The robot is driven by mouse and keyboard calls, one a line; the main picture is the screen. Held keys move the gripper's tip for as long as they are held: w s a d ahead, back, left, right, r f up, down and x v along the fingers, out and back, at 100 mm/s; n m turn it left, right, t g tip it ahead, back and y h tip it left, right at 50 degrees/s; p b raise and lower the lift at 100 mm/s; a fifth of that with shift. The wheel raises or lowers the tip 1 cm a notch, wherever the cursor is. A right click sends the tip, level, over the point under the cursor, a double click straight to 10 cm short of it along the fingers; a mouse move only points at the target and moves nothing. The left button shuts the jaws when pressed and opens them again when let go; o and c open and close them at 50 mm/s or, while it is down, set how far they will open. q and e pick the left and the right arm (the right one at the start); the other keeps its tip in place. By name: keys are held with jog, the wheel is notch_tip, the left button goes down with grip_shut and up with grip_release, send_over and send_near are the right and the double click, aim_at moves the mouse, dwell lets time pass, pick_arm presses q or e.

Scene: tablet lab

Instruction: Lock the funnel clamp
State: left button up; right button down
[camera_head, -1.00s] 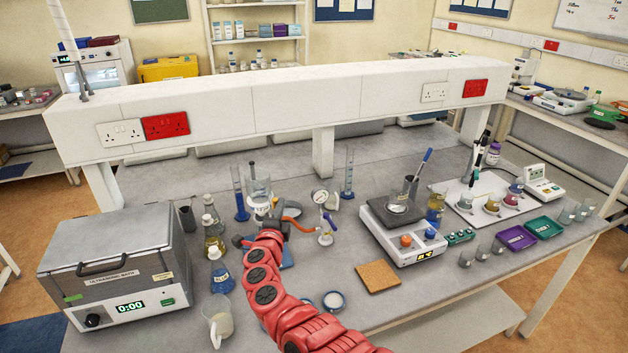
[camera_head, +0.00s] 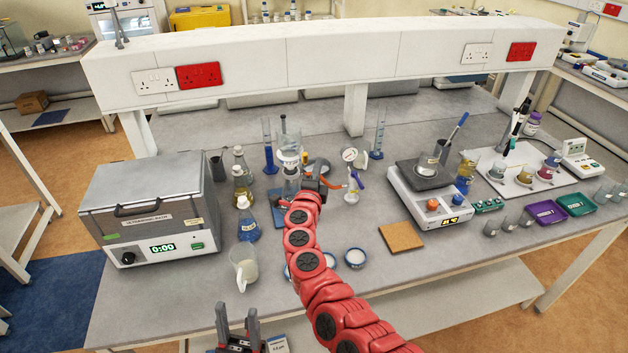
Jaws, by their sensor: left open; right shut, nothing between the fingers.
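My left gripper (camera_head: 237,316) is open and empty at the bottom edge, in front of the bench, well away from the funnel.
An ultrasonic bath (camera_head: 150,205) stands at left. Labelled flasks (camera_head: 248,228) and a beaker (camera_head: 243,268) stand left of my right arm. An orange hose (camera_head: 331,185), a wash bottle (camera_head: 354,185) and tall cylinders (camera_head: 377,135) are close by. A hotplate (camera_head: 430,205) is at right.

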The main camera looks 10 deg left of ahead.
jog(key=shift+s+a+b, duration=0.15)
jog(key=shift+s+b, duration=0.2)
jog(key=shift+s, duration=1.1)
jog(key=shift+s+a+b, duration=0.15)
jog(key=shift+s+b, duration=0.2)
jog(key=shift+s, duration=1.05)
